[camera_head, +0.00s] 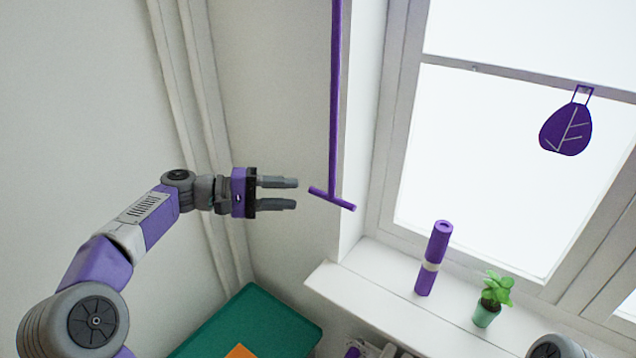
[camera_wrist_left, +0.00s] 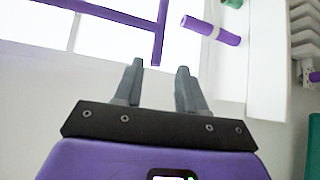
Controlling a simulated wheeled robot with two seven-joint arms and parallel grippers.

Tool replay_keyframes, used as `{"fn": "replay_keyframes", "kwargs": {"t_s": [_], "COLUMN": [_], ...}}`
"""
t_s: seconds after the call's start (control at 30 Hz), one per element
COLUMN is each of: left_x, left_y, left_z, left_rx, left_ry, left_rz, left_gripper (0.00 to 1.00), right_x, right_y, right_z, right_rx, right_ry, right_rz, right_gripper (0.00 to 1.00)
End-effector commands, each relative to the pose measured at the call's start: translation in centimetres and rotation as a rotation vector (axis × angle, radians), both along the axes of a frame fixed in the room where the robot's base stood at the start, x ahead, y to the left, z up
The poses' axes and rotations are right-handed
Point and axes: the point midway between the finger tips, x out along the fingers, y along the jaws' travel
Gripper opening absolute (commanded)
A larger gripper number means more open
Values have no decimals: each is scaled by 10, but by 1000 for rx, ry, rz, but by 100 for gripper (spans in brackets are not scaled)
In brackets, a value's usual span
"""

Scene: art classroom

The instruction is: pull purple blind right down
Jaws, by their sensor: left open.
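The purple blind pull is a long rod (camera_head: 335,95) hanging from the top of the head view, with a short crossbar handle (camera_head: 332,199) at its lower end. My left gripper (camera_head: 296,193) is open and empty just left of the handle, its fingers pointing at it. In the left wrist view the crossbar (camera_wrist_left: 160,35) lies ahead of the open fingertips (camera_wrist_left: 160,67), with the rod (camera_wrist_left: 110,15) running off to the upper left. The handle appears apart from the fingers. My right gripper is not in view. The blind's upper part is out of view.
A window sill (camera_head: 375,275) right of the handle bears a purple roll (camera_head: 432,258) and a small potted plant (camera_head: 492,300). A purple leaf ornament (camera_head: 567,128) hangs at the window. A teal board (camera_head: 255,322) is below. Pipes (camera_head: 205,100) run along the left wall.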

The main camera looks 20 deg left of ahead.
Motion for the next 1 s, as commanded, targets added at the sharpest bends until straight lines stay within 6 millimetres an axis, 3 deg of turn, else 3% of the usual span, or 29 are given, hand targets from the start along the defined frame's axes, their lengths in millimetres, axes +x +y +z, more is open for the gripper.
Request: {"fn": "replay_keyframes", "kwargs": {"t_s": [0.1,0.5,0.87,1.0], "left_x": [1,26,29,29], "left_y": [-8,-60,-67,-67], "left_z": [5,-4,-6,-6], "left_rx": [-6,-4,-3,-3], "left_ry": [-9,-8,-7,-7], "left_rz": [-9,-7,-4,-4], "left_gripper": [40,40,40,23], "right_x": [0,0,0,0], "right_y": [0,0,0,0], "right_z": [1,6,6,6], "right_rx": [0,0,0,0], "right_ry": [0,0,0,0], "right_rz": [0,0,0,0], "right_gripper": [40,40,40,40]}}
